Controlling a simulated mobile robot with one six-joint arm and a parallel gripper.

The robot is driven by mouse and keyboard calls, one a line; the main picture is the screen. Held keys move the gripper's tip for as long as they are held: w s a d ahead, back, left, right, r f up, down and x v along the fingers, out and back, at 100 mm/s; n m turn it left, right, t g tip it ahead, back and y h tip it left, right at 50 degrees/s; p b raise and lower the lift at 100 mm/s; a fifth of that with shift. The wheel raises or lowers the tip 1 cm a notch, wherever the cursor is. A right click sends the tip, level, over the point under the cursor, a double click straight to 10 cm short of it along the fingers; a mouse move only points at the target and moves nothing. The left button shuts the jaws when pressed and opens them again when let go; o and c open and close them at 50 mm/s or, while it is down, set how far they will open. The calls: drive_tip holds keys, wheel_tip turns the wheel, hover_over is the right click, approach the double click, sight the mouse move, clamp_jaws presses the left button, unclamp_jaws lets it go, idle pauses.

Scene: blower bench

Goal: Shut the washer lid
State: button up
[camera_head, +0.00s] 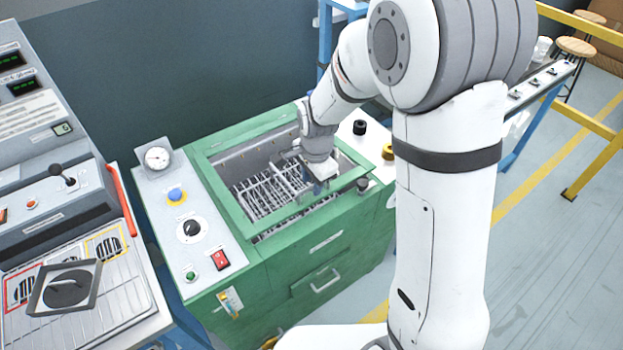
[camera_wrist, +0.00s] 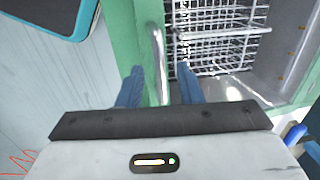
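The green washer (camera_head: 320,265) stands in the middle of the head view, with wire racks (camera_head: 262,195) visible inside. A green frame (camera_head: 215,185), apparently the lid, surrounds the opening. Rack also shows below its front bar, so it looks partly raised; its exact angle is unclear. My gripper (camera_head: 322,186) is over the front right part of the opening. In the wrist view its two blue fingers (camera_wrist: 159,88) are apart, with a silver handle bar (camera_wrist: 158,55) between them beside a green edge (camera_wrist: 148,25). I cannot tell whether they touch the bar.
A control panel with a gauge (camera_head: 157,158), blue button (camera_head: 176,195) and red switch (camera_head: 219,260) adjoins the washer's left side. A grey machine (camera_head: 50,150) stands further left. A black knob (camera_head: 360,127) and yellow knob (camera_head: 388,152) are at right. Floor (camera_head: 560,260) is clear at right.

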drive_tip(key=shift+f, duration=0.1)
clamp_jaws()
idle(0.3)
